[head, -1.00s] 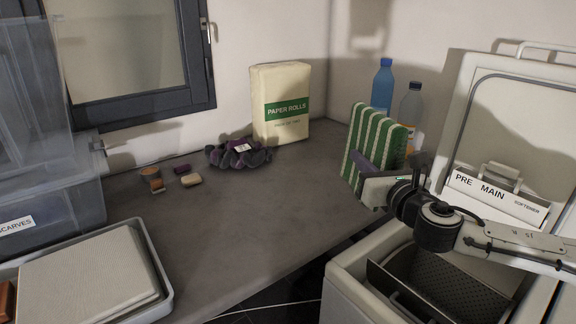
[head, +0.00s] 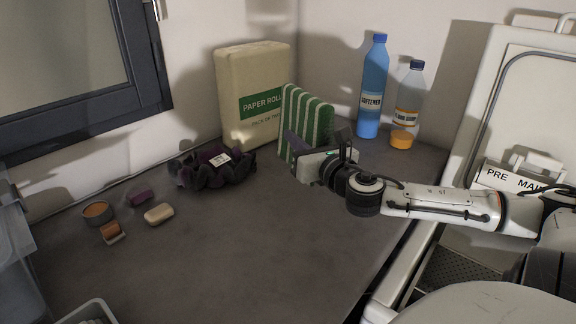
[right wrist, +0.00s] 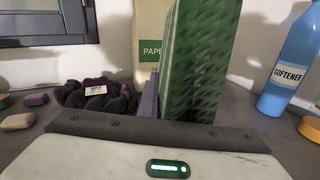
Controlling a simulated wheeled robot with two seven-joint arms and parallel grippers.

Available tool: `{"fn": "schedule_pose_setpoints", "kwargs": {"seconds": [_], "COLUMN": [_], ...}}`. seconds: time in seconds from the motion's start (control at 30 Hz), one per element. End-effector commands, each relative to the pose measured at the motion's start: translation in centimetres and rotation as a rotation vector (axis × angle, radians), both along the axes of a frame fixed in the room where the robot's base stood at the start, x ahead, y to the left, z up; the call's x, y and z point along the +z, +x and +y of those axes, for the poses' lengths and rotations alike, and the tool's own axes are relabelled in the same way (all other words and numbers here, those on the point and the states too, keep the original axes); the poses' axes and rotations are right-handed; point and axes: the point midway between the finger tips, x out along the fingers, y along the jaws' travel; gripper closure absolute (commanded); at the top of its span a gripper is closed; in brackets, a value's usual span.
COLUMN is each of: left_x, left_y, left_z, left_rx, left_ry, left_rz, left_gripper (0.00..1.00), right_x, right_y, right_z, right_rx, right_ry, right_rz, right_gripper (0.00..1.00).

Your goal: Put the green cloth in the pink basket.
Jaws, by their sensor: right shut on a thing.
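The green cloth, a folded pad with green and white stripes (head: 318,118), stands upright in my right gripper (head: 297,148) in the head view. The gripper is shut on its lower part and holds it over the back of the grey counter, in front of the paper rolls pack. In the right wrist view the cloth's green face (right wrist: 200,60) rises beyond the gripper. I cannot tell whether its lower edge touches the counter. No pink basket shows in either view. My left gripper is not in view.
A dark purple scrunched item (head: 213,168) with a tag lies left of the cloth. The paper rolls pack (head: 240,90), softener bottle (head: 372,90) and a clear bottle (head: 408,105) stand at the back. A soap bar (head: 159,213) lies left. The middle counter (head: 250,245) is clear.

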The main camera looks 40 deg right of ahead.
Motion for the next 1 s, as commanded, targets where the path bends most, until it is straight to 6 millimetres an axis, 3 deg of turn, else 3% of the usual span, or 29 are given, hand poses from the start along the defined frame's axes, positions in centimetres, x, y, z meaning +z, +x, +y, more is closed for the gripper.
{"fn": "schedule_pose_setpoints", "kwargs": {"seconds": [0.47, 0.8, 0.93, 1.0], "left_x": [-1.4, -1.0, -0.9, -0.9], "left_y": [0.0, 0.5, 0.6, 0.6], "left_z": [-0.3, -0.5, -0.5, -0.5], "left_rx": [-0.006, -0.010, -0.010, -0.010], "left_ry": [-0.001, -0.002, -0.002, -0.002], "left_rz": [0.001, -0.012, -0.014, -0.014], "left_gripper": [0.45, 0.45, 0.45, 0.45], "right_x": [-5.4, -5.8, -5.7, -5.7], "right_y": [0.0, 0.0, 0.0, 0.0], "right_z": [0.0, 0.1, 0.1, 0.1], "right_rx": [0.001, 0.002, 0.002, 0.002], "right_ry": [0.000, -0.002, -0.001, -0.001], "right_rz": [-0.002, -0.002, -0.001, -0.001], "right_gripper": [1.00, 1.00, 0.76, 0.76]}}
